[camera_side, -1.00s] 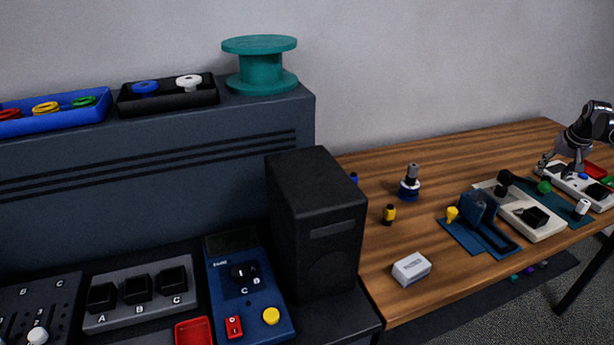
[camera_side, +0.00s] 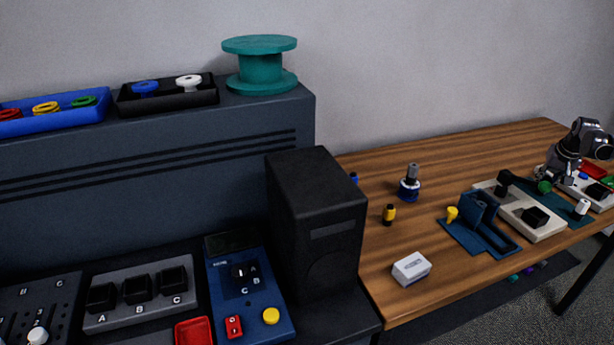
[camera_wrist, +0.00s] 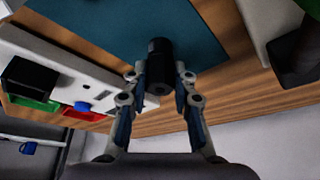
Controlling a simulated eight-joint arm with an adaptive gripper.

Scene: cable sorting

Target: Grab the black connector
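The black connector (camera_wrist: 160,62) is a dark upright-looking cylinder near the centre of the wrist view, over the edge of a dark teal mat (camera_wrist: 110,22). My gripper (camera_wrist: 160,72) has one finger on each side of it, very close to its sides. I cannot tell whether the fingers press on it or leave small gaps. In the side view my gripper (camera_side: 552,179) is low over the mat at the far right, beside a green piece (camera_side: 545,187). The connector cannot be made out there.
A pale station (camera_side: 548,230) with black sockets stands left of my gripper. Another pale station with a black box (camera_wrist: 28,76) is close to my fingers. A white connector (camera_side: 581,208) stands on the mat.

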